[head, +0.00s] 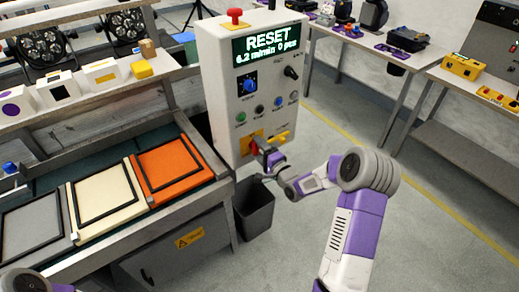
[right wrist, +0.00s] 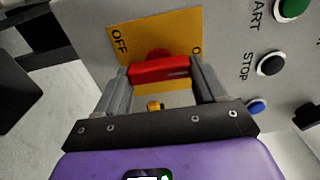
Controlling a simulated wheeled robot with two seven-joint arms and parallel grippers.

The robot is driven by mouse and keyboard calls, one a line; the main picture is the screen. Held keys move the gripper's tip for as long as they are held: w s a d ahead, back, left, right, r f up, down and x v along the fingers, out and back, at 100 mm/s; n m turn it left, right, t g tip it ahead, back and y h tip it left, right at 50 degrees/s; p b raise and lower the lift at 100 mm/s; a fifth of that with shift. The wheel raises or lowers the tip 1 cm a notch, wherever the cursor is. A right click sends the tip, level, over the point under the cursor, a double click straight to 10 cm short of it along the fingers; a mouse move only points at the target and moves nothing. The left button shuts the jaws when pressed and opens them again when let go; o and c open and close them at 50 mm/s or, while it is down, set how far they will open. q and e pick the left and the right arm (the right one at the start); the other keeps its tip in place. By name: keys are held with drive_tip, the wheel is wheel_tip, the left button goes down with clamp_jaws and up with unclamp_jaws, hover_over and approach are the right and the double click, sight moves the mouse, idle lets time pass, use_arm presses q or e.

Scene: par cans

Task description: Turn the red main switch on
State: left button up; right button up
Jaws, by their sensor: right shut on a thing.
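The red main switch (right wrist: 160,70) is a red handle on a yellow plate (right wrist: 182,22), low on the front of the grey control cabinet (head: 222,88). It also shows in the head view (head: 254,149), partly covered by my gripper. My right gripper (head: 261,151) is at the switch, its fingers (right wrist: 161,76) shut on the two ends of the red handle. In the right wrist view the handle lies crosswise between the fingers. OFF is readable at the plate's left; the label at right is mostly hidden by a finger. My left gripper is out of view.
The cabinet display (head: 268,44) reads RESET. Push buttons (head: 260,109) and knobs sit above the switch, and a red mushroom button (head: 235,16) is on top. A dark bin (head: 254,208) stands below. A bench with framed trays (head: 172,170) is at left; open floor is at right.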

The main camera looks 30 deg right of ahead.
drive_tip(key=o, duration=1)
drive_tip(key=shift+o, duration=0.2)
drive_tip(key=shift+s, duration=0.1)
drive_tip(key=s+p, duration=0.1)
drive_tip(key=s, duration=0.6)
drive_tip(key=shift+s+d, duration=0.2)
drive_tip(key=shift+d, duration=0.1)
